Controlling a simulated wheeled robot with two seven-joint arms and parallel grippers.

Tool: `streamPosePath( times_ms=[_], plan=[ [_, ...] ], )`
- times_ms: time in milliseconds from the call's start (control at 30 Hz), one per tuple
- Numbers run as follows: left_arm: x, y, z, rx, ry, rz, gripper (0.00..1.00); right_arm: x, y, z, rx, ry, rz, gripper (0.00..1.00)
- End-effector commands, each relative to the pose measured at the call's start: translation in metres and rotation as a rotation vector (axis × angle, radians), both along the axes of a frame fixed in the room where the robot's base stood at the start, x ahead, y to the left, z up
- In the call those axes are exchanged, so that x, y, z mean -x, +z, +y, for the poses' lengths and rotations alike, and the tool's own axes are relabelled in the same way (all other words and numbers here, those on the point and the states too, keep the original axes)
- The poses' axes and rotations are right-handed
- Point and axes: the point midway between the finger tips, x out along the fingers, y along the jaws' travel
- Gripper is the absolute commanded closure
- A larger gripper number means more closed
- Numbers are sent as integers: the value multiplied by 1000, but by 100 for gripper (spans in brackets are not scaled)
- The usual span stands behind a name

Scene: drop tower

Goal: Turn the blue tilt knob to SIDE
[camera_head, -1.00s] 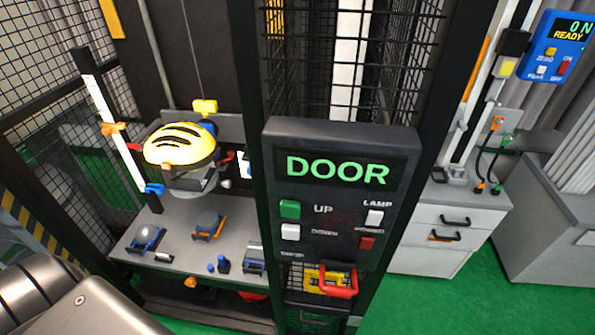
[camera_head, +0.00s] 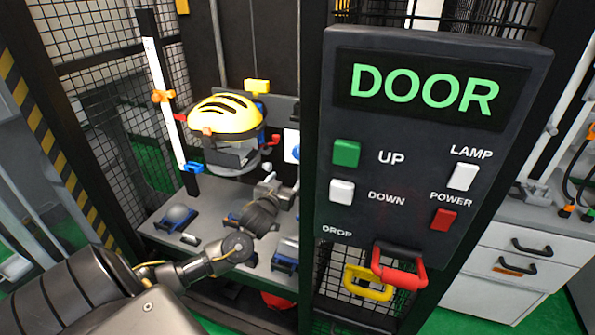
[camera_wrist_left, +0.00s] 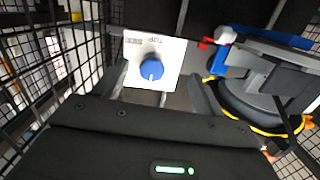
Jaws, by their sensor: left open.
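The blue tilt knob (camera_wrist_left: 151,68) sits on a white plate (camera_wrist_left: 172,55) in the left wrist view. Its pale mark points toward the bottom of that picture. TOP is printed upside down on the plate, with another label beside it too small to read surely. In the head view the knob (camera_head: 296,152) is partly cut off by the dark door panel. My left gripper (camera_head: 272,180) is just left of and below the knob. Its fingers (camera_wrist_left: 157,92) are open, one to each side below the knob in the wrist view, not closed on it. My right gripper is not in view.
A yellow helmet (camera_head: 226,114) is mounted in the cage, left of the knob. The door panel (camera_head: 425,150) with red and yellow handles stands close on the right. Wire mesh (camera_wrist_left: 35,60) lies left in the wrist view. The shelf below (camera_head: 160,212) holds several small parts.

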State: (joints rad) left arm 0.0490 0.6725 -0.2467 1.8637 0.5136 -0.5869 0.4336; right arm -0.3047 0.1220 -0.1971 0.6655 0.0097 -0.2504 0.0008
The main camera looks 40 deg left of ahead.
Motion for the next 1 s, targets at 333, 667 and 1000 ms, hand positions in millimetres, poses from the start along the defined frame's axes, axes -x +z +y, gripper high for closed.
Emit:
streamPosePath(
  times_ms=[333,667,1000],
  plan=[
    [-1,45,-6,30,-17,-107,30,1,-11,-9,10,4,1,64],
    [-47,46,11,26,-14,-106,30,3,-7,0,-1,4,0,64],
    [-94,44,26,29,-17,-104,30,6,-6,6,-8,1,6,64]
  ],
)
